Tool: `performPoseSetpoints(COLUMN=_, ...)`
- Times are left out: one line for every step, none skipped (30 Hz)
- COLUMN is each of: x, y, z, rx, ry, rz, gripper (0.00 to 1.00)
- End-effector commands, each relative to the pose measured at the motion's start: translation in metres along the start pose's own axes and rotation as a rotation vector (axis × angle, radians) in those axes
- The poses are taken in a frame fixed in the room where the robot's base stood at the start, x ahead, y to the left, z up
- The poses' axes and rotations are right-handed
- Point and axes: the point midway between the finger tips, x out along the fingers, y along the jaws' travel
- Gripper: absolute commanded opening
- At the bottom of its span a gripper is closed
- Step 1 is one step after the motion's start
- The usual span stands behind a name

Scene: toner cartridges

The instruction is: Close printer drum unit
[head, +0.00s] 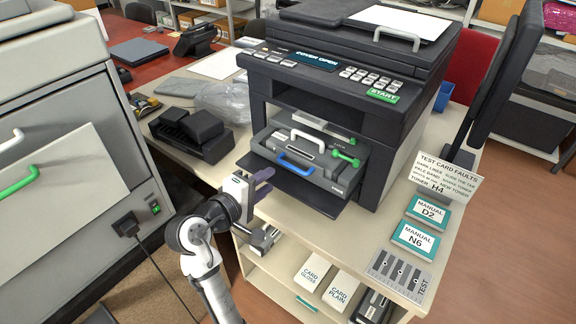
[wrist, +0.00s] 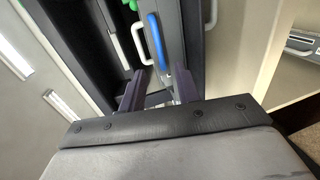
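The black printer (head: 410,120) stands on the table with its front open, and its display reads "COVER OPEN". The grey drum unit (head: 318,170) sticks out of the front opening above the lowered black front flap (head: 300,190). It has a blue handle (head: 297,164) on its front, with a white handle (head: 308,135) and a green lever (head: 345,159) on top. My gripper (head: 265,183) is in front of the flap's left part, below and left of the blue handle. In the wrist view, my gripper (wrist: 158,88) has its two dark fingers apart, with the blue handle (wrist: 157,44) beyond them and nothing visibly held.
A black device (head: 192,132) and a clear plastic bag (head: 225,102) lie left of the printer. Manuals (head: 415,240) and a test card (head: 400,275) lie at the table's front right. A grey cabinet (head: 55,85) stands at left.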

Motion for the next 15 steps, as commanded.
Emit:
performPoseSetpoints(x=0.012, y=0.002, z=0.001, rx=-0.002, ry=-0.005, rz=-0.001, gripper=0.32)
performPoseSetpoints(x=0.019, y=0.002, z=0.001, rx=-0.002, ry=-0.005, rz=0.0, gripper=0.32)
performPoseSetpoints(x=0.027, y=0.002, z=0.001, rx=-0.003, ry=-0.004, rz=-0.001, gripper=0.32)
performPoseSetpoints(x=0.033, y=0.002, z=0.001, rx=-0.002, ry=-0.004, rz=-0.001, gripper=0.32)
performPoseSetpoints(x=0.039, y=0.002, z=0.001, rx=-0.002, ry=-0.004, rz=-0.001, gripper=0.32)
performPoseSetpoints(x=0.047, y=0.002, z=0.0, rx=-0.003, ry=-0.004, rz=0.0, gripper=0.32)
performPoseSetpoints(x=0.052, y=0.002, z=0.001, rx=-0.002, ry=-0.003, rz=-0.001, gripper=0.32)
performPoseSetpoints(x=0.057, y=0.002, z=0.001, rx=-0.002, ry=-0.002, rz=-0.001, gripper=0.32)
performPoseSetpoints(x=0.063, y=0.002, z=0.0, rx=-0.002, ry=-0.002, rz=-0.001, gripper=0.32)
performPoseSetpoints(x=0.066, y=0.002, z=0.0, rx=-0.002, ry=-0.002, rz=0.0, gripper=0.32)
performPoseSetpoints(x=0.07, y=0.002, z=0.0, rx=-0.002, ry=-0.002, rz=0.001, gripper=0.32)
performPoseSetpoints(x=0.074, y=0.001, z=0.0, rx=-0.002, ry=-0.002, rz=0.0, gripper=0.32)
performPoseSetpoints(x=0.077, y=0.001, z=0.0, rx=-0.002, ry=-0.002, rz=-0.001, gripper=0.32)
performPoseSetpoints(x=0.079, y=0.001, z=0.0, rx=-0.002, ry=-0.001, rz=0.0, gripper=0.32)
performPoseSetpoints(x=0.081, y=0.001, z=0.0, rx=-0.002, ry=0.0, rz=0.0, gripper=0.32)
